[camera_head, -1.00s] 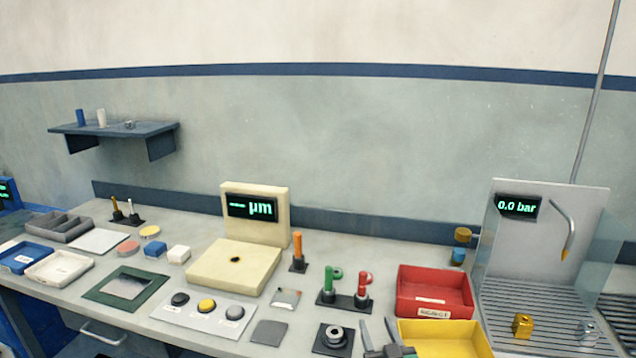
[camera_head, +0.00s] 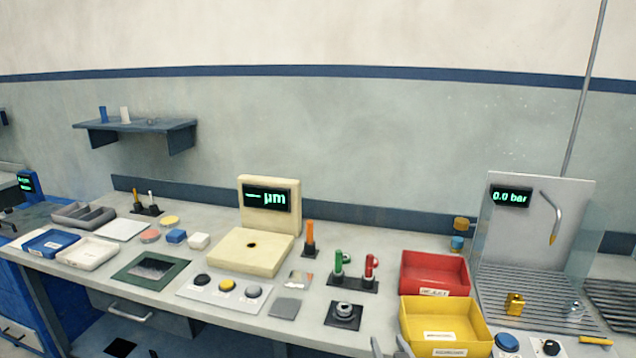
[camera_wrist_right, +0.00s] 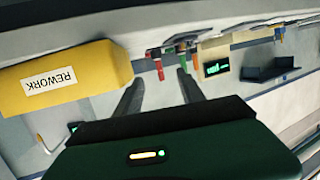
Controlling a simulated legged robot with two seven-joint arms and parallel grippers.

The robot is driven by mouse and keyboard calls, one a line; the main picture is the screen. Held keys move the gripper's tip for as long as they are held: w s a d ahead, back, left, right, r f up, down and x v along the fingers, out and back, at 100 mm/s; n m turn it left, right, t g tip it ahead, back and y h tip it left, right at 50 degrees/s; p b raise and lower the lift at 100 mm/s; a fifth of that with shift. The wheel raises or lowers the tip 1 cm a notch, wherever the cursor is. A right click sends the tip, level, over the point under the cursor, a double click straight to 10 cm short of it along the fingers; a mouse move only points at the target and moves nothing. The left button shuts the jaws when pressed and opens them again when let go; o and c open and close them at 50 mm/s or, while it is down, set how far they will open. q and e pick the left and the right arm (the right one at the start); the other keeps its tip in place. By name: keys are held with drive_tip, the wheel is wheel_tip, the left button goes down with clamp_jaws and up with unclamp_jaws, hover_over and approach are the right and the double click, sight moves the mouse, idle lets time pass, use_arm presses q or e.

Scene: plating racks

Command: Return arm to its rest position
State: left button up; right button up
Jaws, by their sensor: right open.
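My right gripper (camera_head: 390,347) shows only as fingertips at the bottom edge of the head view, just left of the yellow bin. In the right wrist view my right gripper (camera_wrist_right: 160,90) has its two dark fingers spread apart with nothing between them. The yellow rework bin (camera_wrist_right: 65,78) lies to the left of the fingers in that view. My left gripper is in neither view.
The yellow bin (camera_head: 445,310) and red bin (camera_head: 436,262) stand at the bench's right part, beside a grated wash station (camera_head: 540,290). A cream gauge (camera_head: 258,248), button panel (camera_head: 220,287) and small trays (camera_head: 85,258) fill the bench leftward.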

drive_tip(key=s+d+f+g+p, duration=0.1)
drive_tip(key=s+g, duration=0.5)
drive_tip(key=s, duration=0.8)
drive_tip(key=s+d+f+g+h+p, duration=0.1)
drive_tip(key=s+g, duration=0.5)
drive_tip(key=s, duration=0.9)
drive_tip(key=shift+d+f+m+p, duration=0.3)
drive_tip(key=shift+d+f+p, duration=0.3)
drive_tip(key=shift+d+p, duration=0.3)
drive_tip(key=shift+w+a, duration=0.1)
drive_tip(key=shift+w, duration=0.1)
drive_tip(key=shift+s, duration=0.1)
